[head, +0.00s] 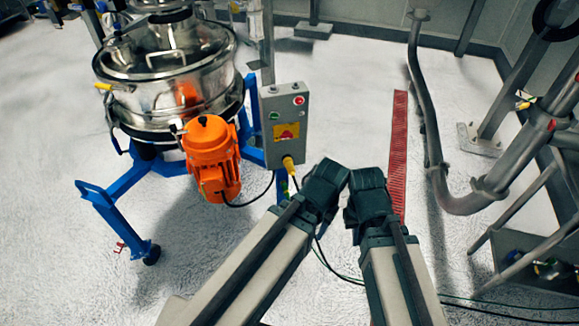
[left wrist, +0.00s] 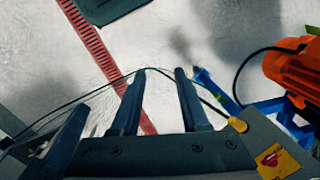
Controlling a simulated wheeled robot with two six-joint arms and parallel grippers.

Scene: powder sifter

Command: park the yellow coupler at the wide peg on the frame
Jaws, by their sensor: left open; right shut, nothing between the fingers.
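A yellow coupler (head: 289,164) with a dark cable sits at the bottom of the grey control box (head: 285,112). In the left wrist view a yellow coupler (left wrist: 237,124) shows at the box's edge, right of my left fingers. My left gripper (head: 325,184) is just right of and below it in the head view. In the left wrist view the left gripper (left wrist: 160,78) is open and empty, apart from the coupler. My right gripper (head: 368,192) is beside the left one, shut and empty; its fingertips are hidden. I cannot pick out the wide peg.
An orange motor (head: 211,158) and a steel sifter (head: 165,75) stand on a blue frame (head: 105,215). A pipe frame (head: 520,130) with a small yellow part (head: 524,102) stands at the right. A red floor strip (head: 398,150) and loose cables cross the floor.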

